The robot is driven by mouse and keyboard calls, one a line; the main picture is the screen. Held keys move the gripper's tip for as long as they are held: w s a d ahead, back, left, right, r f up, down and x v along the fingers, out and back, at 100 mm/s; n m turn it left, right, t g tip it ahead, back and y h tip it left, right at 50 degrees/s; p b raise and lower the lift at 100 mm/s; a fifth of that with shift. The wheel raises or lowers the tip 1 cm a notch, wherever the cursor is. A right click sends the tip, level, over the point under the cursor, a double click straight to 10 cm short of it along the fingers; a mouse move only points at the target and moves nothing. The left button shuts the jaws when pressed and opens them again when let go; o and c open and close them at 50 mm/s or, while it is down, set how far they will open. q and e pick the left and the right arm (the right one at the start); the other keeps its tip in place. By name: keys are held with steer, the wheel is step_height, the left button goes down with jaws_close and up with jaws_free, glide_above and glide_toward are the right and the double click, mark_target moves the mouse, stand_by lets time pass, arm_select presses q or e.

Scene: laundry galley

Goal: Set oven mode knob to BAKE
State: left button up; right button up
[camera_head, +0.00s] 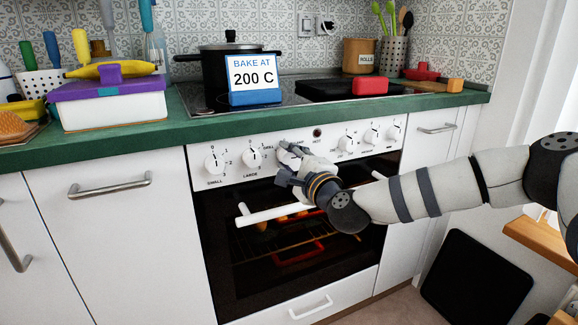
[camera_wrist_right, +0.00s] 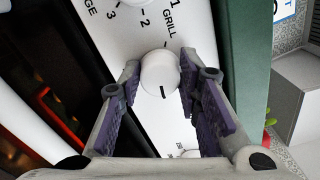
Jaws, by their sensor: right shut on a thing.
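The oven (camera_head: 300,262) has a white control panel with a row of round white knobs. My right gripper (camera_head: 290,166) is at the panel and largely hides one knob near the middle. In the right wrist view this white oven mode knob (camera_wrist_right: 160,72) sits between the purple-padded fingers of my right gripper (camera_wrist_right: 160,84), which are shut on it. The knob's dark pointer line points down in that view, away from the word GRILL printed above it. No BAKE label is readable on the panel. My left gripper is not in view.
A white oven handle (camera_head: 268,215) crosses the door below the gripper. A blue-framed sign (camera_head: 253,78) reading "BAKE AT 200 C" stands on the hob before a black pot (camera_head: 222,66). Other knobs, one at the left (camera_head: 214,163), flank the gripper on both sides.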

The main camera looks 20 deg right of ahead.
steer(key=m+b, duration=0.1)
steer(key=m, duration=0.1)
steer(key=m+b, duration=0.2)
steer(key=shift+f+m, duration=0.2)
steer(key=shift+m, duration=0.1)
steer(key=m+b, duration=0.2)
steer(key=m, duration=0.1)
steer(key=shift+m+b, duration=0.3)
steer(key=shift+m, duration=0.1)
steer(key=m+b, duration=0.3)
steer(key=m, duration=0.2)
steer(key=shift+r, duration=0.15)
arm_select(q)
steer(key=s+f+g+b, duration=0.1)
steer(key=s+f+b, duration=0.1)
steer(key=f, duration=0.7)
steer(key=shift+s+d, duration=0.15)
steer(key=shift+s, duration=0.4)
arm_select(e)
steer(key=shift+d+r+m, duration=0.1)
steer(key=shift+r+m, duration=0.05)
steer(key=shift+m, duration=1.25)
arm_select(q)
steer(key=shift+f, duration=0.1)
arm_select(e)
steer(key=shift+r, duration=0.1)
steer(key=o, duration=1.1)
steer(key=shift+o, duration=0.2)
steer(key=s, duration=1.2)
